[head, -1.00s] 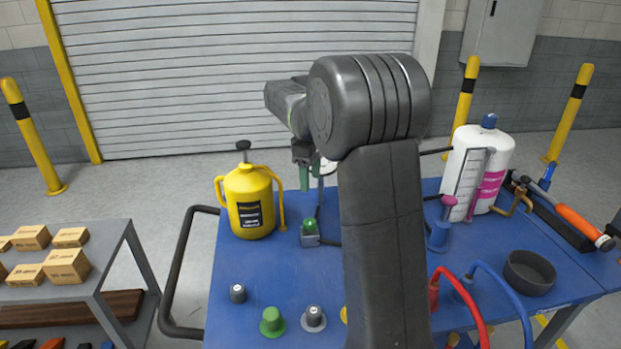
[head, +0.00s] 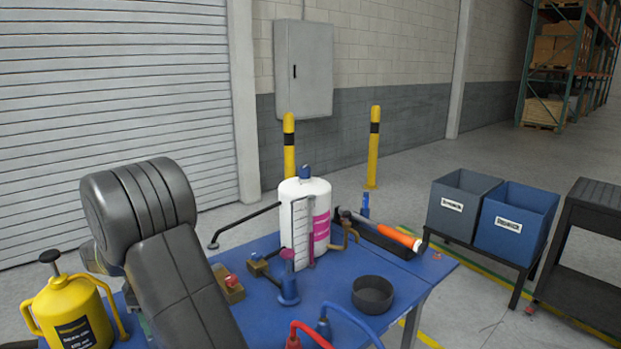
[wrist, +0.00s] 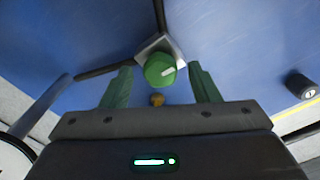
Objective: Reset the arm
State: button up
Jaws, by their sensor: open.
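A green knob (wrist: 160,70) on a pale square base sits on the blue table just beyond the fingertips; I cannot tell the exact gap. In the head view my dark arm stands at the lower left, and my gripper is hidden behind it.
The blue table (head: 345,325) carries a yellow can (head: 72,315), a white tank (head: 303,220), a black round dish (head: 373,294) and red and blue hoses. Grey (head: 455,208) and blue (head: 513,222) bins stand to the right. Yellow posts (head: 373,150) stand behind.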

jog(key=shift+f, duration=0.4)
